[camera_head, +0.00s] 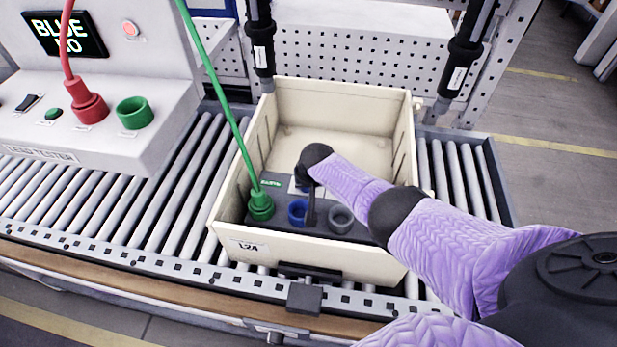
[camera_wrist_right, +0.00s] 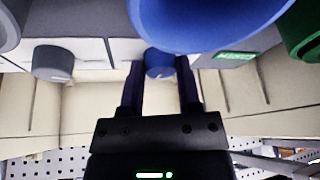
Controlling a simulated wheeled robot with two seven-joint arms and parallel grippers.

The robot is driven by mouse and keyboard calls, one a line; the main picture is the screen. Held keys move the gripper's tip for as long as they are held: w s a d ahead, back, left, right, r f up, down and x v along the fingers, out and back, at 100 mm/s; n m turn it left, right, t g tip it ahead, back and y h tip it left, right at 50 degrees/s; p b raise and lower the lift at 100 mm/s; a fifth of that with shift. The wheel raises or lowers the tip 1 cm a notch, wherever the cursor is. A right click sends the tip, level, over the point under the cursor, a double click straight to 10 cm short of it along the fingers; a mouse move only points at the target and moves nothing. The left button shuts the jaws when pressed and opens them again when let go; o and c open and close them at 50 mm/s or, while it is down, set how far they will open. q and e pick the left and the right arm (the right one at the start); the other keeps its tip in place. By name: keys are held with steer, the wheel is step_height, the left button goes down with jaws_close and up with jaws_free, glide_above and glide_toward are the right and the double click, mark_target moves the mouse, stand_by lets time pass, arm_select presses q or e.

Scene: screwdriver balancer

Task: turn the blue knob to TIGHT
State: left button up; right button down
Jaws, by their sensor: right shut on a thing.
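The blue knob (camera_wrist_right: 159,66) shows in the right wrist view, on the face of a dark grey unit (camera_wrist_right: 100,48) with white label plates. My right gripper (camera_wrist_right: 160,80) has one finger on each side of it and is shut on it. A pale mark shows on the knob, but I cannot read where it points or the labels. In the head view my right gripper (camera_head: 311,200) reaches down into the crate, and the hand mostly hides the knob. My left gripper is not in view.
A grey knob (camera_wrist_right: 53,62) is beside the blue one. A blue socket (camera_head: 298,211), a grey socket (camera_head: 341,218) and a green plug (camera_head: 261,206) with a cable are at the unit's front. The cream crate (camera_head: 325,258) surrounds it on rollers. A tester (camera_head: 75,140) stands left.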

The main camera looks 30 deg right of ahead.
steer(key=m+h, duration=0.1)
steer(key=m, duration=0.1)
steer(key=shift+a+m, duration=0.1)
steer(key=shift+m, duration=0.3)
steer(key=m+g+h+b, duration=0.1)
steer(key=m, duration=0.2)
steer(key=shift+w+a+m, duration=0.1)
steer(key=shift+m, duration=0.2)
steer(key=shift+m+b, duration=0.3)
steer(key=shift+m, duration=0.2)
steer(key=shift+h, duration=0.3)
steer(key=shift+c, duration=2)
jaws_free()
steer(key=shift+o, duration=0.5)
